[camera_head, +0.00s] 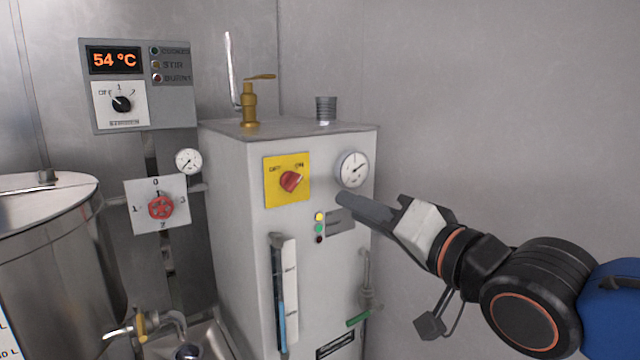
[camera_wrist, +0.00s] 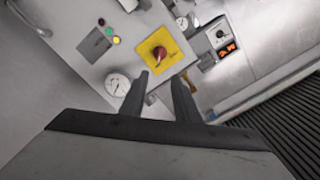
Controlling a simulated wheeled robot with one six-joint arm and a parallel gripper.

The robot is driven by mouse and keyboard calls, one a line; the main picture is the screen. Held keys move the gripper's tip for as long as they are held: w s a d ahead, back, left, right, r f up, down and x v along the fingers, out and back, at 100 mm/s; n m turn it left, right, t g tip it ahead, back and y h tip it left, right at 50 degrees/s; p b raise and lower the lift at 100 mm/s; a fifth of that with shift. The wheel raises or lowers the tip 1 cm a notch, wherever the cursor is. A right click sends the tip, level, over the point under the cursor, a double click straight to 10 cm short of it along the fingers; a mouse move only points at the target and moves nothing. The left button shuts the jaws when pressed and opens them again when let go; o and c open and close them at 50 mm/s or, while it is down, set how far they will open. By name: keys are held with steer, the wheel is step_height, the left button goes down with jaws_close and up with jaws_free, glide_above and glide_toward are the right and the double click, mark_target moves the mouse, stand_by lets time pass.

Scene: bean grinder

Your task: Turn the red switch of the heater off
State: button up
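The red switch (camera_head: 290,181) sits on a yellow plate (camera_head: 272,198) marked OFF and ON, on the front of the grey heater box (camera_head: 235,230). Its knob is tilted toward the upper right, to the ON side. My gripper (camera_head: 345,200) is to the right of and below the switch, in front of the heater and apart from the switch. In the wrist view the switch (camera_wrist: 159,53) shows just beyond the gap between the two fingers. My gripper (camera_wrist: 159,78) is open, and nothing is between its fingers.
A round gauge (camera_head: 353,169) and small indicator lights (camera_head: 319,228) are beside the switch. A sight tube (camera_head: 286,290) and a green-handled valve (camera_head: 360,317) are lower down. A temperature panel (camera_head: 137,85), a red valve knob (camera_head: 161,207) and a steel tank (camera_head: 60,250) stand left.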

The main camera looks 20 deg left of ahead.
mark_target(298, 182)
steer(key=x, duration=1.7)
jaws_close()
